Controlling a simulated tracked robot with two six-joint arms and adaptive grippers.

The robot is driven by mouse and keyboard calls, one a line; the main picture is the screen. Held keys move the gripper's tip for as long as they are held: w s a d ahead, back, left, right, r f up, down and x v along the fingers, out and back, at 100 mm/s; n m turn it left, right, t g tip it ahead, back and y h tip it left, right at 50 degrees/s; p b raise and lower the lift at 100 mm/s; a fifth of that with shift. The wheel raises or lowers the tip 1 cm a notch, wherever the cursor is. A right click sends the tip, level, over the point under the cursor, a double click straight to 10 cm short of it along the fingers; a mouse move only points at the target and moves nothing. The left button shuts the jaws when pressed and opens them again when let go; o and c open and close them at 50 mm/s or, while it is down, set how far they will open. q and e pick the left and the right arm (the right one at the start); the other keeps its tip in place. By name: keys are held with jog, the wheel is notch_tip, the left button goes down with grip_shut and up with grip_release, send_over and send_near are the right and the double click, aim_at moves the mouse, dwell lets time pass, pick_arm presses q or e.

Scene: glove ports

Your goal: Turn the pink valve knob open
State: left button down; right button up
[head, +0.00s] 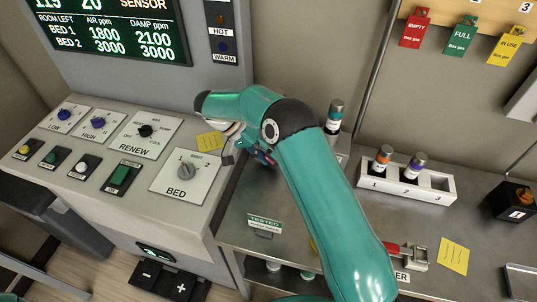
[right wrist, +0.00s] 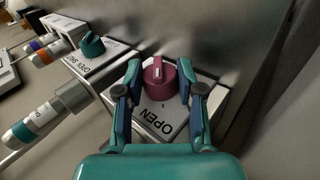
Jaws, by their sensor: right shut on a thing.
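The pink valve knob (right wrist: 160,80) stands on a white plate (right wrist: 172,115) with the word OPEN at its near side. A pale pointer mark on the knob faces away from that word in the right wrist view. My right gripper (right wrist: 158,70) is shut on the knob, with one finger at each side of it. In the head view my right gripper (head: 243,150) is beside the console's right edge, and my arm hides most of the knob there. My left gripper is not in view.
A teal knob (right wrist: 92,45) sits on a neighbouring plate, and a capped vial (right wrist: 35,122) is close to my left finger's side. In the head view a white rack (head: 440,185) holds vials on the metal bench (head: 300,215). The console (head: 110,215) stands left.

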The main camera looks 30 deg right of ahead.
jog(key=shift+a+f+g+h, duration=0.1)
jog(key=shift+f+g+h, duration=0.05)
jog(key=shift+g+h, duration=0.2)
dwell(0.3)
jog(key=o, duration=1.1)
jog(key=shift+w, duration=0.1)
jog(key=shift+o, duration=0.2)
notch_tip(320, 180, up, 10)
